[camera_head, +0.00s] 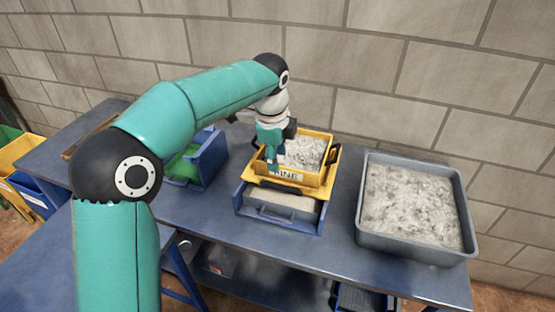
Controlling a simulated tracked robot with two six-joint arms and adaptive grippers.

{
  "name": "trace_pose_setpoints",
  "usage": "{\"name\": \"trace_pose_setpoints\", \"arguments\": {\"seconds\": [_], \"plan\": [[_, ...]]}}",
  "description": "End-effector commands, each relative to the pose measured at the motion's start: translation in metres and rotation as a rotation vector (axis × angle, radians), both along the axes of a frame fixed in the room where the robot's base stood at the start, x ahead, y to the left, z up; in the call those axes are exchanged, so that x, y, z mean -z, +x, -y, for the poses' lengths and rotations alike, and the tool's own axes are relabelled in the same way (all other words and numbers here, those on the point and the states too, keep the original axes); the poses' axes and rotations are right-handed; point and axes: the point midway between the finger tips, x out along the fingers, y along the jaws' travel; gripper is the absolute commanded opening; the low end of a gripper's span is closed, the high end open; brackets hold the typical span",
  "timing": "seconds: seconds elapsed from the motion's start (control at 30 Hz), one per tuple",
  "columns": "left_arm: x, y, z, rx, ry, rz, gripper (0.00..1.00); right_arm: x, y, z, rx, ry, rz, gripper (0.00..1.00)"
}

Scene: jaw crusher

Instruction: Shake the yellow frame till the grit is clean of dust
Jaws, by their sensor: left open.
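The yellow frame (318,182) sits on top of a blue box (280,220) near the middle of the table. Pale grey grit (303,151) lies inside the frame, and dark handles show at its sides. My left gripper (271,166) is open at the frame's left front part, pointing down. I cannot tell whether its fingers touch the frame or its left handle. My left arm hides part of the frame's left side. My right gripper is not in view.
A large grey tray (364,225) full of pale grit stands on the table (330,245) at the right. A blue bin (210,158) with green inside stands left of the frame. A brick wall (440,75) closes the back. Yellow and blue bins (18,165) stand at the far left.

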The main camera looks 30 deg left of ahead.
Motion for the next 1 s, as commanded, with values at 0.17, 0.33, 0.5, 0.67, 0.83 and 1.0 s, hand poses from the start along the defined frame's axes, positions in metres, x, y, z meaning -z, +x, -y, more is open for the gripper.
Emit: {"name": "trace_pose_setpoints", "arguments": {"seconds": [0.17,0.33,0.5,0.67,0.83,1.0], "plan": [[-0.001,0.0,0.0,0.0,0.0,0.001,0.43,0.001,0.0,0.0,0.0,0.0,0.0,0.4],[-0.03,-0.003,0.0,-0.001,0.0,0.008,0.43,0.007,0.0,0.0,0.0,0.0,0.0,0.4],[-0.046,-0.009,0.0,0.0,-0.001,-0.001,0.43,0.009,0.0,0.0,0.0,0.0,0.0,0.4],[-0.032,-0.006,0.0,0.0,0.0,-0.003,0.43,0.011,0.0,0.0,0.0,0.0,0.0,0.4],[-0.003,-0.001,-0.001,0.002,0.001,-0.005,0.43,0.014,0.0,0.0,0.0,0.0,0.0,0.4],[0.033,0.006,-0.002,0.001,-0.001,-0.006,0.43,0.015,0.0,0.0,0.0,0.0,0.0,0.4]]}}
